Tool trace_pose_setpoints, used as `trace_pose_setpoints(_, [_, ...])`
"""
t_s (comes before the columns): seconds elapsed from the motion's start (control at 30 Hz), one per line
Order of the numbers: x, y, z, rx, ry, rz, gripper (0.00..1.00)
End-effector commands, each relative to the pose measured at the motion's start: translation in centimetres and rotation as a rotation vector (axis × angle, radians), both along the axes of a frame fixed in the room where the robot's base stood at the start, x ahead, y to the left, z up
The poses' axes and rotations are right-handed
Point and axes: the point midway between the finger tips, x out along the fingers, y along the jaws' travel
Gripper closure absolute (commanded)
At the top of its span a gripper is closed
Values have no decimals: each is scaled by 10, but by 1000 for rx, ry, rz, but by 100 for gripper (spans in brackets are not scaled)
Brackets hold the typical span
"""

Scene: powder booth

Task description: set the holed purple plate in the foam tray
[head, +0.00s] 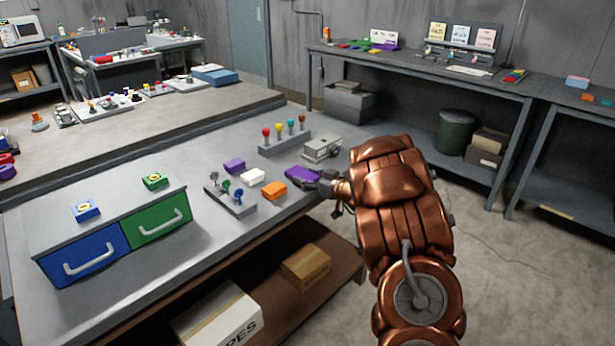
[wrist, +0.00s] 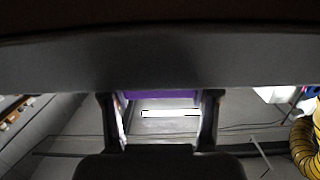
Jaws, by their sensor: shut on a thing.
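A purple piece (head: 302,173) is held at the tip of my gripper (head: 326,184), over the right part of the near grey table. It also shows in the wrist view as a purple strip (wrist: 160,95) between my two fingers. Its holes cannot be made out, and my fingers hide part of it. A second purple piece (head: 234,166) lies flat on the table to the left, and no hole shows in it. I cannot pick out a foam tray for certain in either view.
A white block (head: 252,177) and an orange block (head: 273,190) lie near a grey holder with knobs (head: 230,200). A rack with coloured balls (head: 285,142) and a grey metal box (head: 322,149) stand behind. Blue (head: 84,254) and green (head: 157,222) drawers stand left.

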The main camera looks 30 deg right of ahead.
Motion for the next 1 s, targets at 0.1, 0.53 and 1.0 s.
trace_pose_setpoints(0.1, [0,0,-1,-2,-1,0,83])
trace_pose_setpoints(0.53, [0,0,-4,-1,-2,0,83])
trace_pose_setpoints(1.0, [0,0,-4,-1,-1,1,15])
